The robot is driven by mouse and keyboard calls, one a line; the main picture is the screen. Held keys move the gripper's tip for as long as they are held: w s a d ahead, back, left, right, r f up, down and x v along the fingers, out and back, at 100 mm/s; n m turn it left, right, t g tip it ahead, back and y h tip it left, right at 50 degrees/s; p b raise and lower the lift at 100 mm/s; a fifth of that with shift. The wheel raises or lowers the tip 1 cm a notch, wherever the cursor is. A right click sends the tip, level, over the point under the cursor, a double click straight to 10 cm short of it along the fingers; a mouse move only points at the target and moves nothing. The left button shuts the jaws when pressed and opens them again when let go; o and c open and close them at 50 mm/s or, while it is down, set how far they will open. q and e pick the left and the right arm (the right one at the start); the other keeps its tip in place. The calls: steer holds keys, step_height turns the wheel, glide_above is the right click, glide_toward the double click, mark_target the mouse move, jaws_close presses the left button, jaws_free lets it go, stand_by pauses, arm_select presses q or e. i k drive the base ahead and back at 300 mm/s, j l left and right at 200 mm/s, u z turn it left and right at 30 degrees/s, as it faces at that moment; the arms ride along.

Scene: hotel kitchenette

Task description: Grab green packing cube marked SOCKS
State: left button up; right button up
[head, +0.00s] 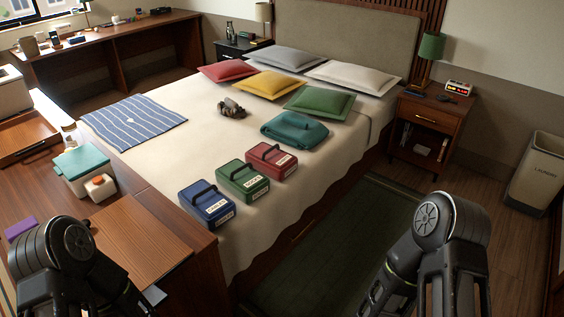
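The green packing cube (243,178) lies on the bed near its front edge, between a blue cube (207,204) and a red cube (271,160). It has a dark handle strap on top and a white label on its front side that appears to read SOCKS. The blue and red cubes have similar straps and white labels, too small to read surely. Dark joints of my two arms show at the bottom left and bottom right, apart from the cubes. The fingers of both grippers are out of view.
The bed (165,160) also holds a folded teal item (295,130), a striped cloth (134,121), a dark bundle (232,108) and several pillows. A wooden desk (186,262) with a teal-lidded box (82,170) stands left. A green rug (345,240) covers clear floor right of the bed.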

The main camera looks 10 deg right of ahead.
mark_target(240, 178)
steer(key=i+l+z, duration=0.2)
steer(key=i+l, duration=0.15)
steer(key=i+l+z, duration=0.2)
steer(key=i, duration=0.3)
steer(key=i+l+z, duration=0.2)
steer(key=i, duration=0.3)
